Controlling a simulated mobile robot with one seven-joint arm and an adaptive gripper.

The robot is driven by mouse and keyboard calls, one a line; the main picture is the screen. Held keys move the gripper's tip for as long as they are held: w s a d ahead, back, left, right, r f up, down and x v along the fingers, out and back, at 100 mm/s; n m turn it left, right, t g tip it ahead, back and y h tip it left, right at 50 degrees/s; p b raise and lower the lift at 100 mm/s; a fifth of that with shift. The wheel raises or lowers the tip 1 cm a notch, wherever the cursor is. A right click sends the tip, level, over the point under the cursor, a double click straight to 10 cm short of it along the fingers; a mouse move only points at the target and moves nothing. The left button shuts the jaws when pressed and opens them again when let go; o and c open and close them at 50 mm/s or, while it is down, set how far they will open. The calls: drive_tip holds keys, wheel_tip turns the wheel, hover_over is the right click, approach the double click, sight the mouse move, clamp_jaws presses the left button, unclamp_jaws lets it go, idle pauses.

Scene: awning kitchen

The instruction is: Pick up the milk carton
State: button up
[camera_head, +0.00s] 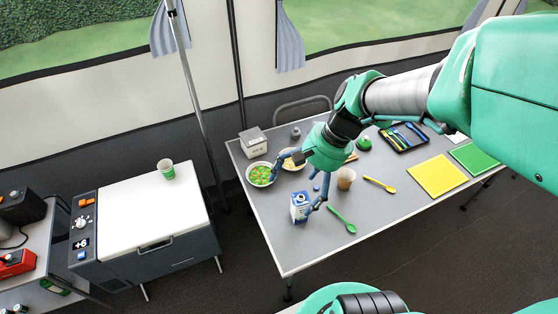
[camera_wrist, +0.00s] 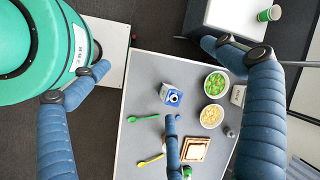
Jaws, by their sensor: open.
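The milk carton (camera_head: 299,209) is a small blue and white box with a round cap. It stands upright on the grey table near its left front part. In the wrist view the carton (camera_wrist: 170,96) lies beneath my spread fingers, just above the tip of the lower finger. My gripper (camera_head: 301,190) is open and empty, with blue fingers pointing down over the table beside and above the carton. In the wrist view my gripper (camera_wrist: 158,74) has its fingers wide apart. I cannot tell whether a fingertip touches the carton.
A green spoon (camera_head: 342,219) lies right of the carton, and a brown cup (camera_head: 346,178) stands behind it. Two food bowls, one with green food (camera_head: 260,174), stand behind left. A yellow spoon (camera_head: 380,184) lies further right. The table's front is clear.

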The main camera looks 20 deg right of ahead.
drive_tip(key=w+d+f+m+t+y, duration=0.1)
drive_tip(key=w+d+f+m+y, duration=0.15)
drive_tip(key=d+f+m, duration=0.4)
drive_tip(key=w+d+f+m+t+y, duration=0.1)
drive_tip(key=f+m+t+y, duration=0.2)
drive_tip(key=f, duration=0.6)
drive_tip(key=m+t+h, duration=0.2)
drive_tip(key=m+t, duration=0.4)
drive_tip(key=m, duration=0.6)
approach(299, 211)
drive_tip(key=d+f, duration=0.2)
drive_tip(key=d, duration=0.2)
drive_tip(key=shift+s+a+f+p, duration=0.2)
drive_tip(key=shift+s+p, duration=0.15)
drive_tip(key=shift+y, duration=0.35)
drive_tip(key=shift+g, duration=0.3)
drive_tip(key=shift+b+x, duration=0.55)
drive_tip(key=shift+x, duration=3.75)
drive_tip(key=shift+w, duration=0.1)
drive_tip(key=shift+b+x, duration=0.45)
drive_tip(key=shift+x, duration=2.1)
drive_tip(key=shift+r, duration=0.1)
drive_tip(key=shift+c, duration=0.5)
drive_tip(key=c, duration=1.3)
